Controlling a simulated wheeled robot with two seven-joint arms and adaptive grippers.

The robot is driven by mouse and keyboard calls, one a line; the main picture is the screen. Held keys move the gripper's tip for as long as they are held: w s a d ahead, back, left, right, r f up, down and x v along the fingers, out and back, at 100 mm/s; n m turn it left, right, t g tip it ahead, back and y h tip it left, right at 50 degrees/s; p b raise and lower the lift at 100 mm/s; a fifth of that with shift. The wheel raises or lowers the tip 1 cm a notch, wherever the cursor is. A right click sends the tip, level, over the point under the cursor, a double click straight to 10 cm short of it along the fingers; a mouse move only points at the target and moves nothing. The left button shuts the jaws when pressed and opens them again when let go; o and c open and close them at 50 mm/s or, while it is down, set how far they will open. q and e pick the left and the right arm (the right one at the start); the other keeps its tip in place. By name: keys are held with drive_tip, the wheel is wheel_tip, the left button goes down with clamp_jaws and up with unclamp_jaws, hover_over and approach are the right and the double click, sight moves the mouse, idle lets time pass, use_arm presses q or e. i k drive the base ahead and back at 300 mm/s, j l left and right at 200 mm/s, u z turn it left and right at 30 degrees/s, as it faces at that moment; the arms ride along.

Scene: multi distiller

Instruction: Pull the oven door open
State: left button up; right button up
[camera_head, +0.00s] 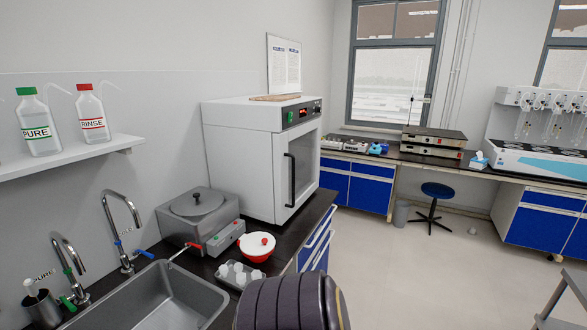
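The oven (236,150) is a white box on the dark counter at the left wall. The door looks shut. A black vertical handle (290,180) is on the near side of the door. A control panel (301,114) with a red display and a green switch is above the door. Neither of my grippers shows in the view. A dark ribbed arm part of mine is at the bottom centre, apart from the handle in the picture.
A grey water bath (193,221), a red-and-white bowl (257,246) and a small tray (241,275) stand in front of the oven. A sink (160,300) is nearer. Open floor (400,275) lies right of the counter, with a blue stool (438,190) farther back.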

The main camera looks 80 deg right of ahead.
sight(296, 149)
drive_tip(key=z, duration=2.9)
